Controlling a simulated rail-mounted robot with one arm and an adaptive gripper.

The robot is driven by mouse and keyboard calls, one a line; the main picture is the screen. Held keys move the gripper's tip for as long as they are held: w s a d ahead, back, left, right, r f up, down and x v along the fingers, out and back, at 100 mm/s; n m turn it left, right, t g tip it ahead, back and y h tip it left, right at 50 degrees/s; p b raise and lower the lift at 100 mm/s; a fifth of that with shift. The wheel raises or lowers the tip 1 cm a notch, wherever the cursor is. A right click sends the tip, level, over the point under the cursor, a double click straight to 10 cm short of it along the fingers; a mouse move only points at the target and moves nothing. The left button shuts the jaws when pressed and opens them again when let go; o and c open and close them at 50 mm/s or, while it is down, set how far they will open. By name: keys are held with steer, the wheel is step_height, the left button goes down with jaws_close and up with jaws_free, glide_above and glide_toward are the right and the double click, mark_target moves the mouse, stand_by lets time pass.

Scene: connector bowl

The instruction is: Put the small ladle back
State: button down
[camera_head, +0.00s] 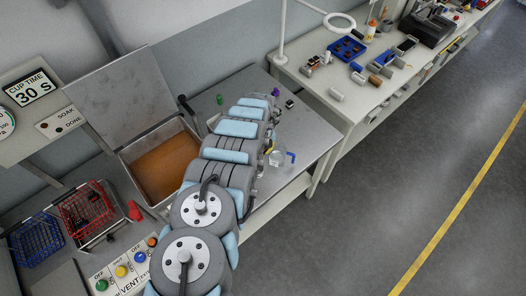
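I cannot make out the small ladle for sure. My gripper (269,141) is mostly hidden behind my arm, close to the clear vessel. Whether its fingers are open, shut or holding something does not show.
An open steel tank (193,126) with brown liquid lies left of my arm, its lid (118,92) raised. A red basket (87,208) and a blue basket (37,240) stand at lower left. A second bench (345,105) carries a blue tray (345,48) and several parts.

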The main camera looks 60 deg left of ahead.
steer(key=shift+f, duration=0.2)
steer(key=c, duration=1.2)
jaws_free()
steer(key=shift+c, duration=0.2)
steer(key=shift+r+b, duration=1.1)
steer(key=shift+r, duration=5.1)
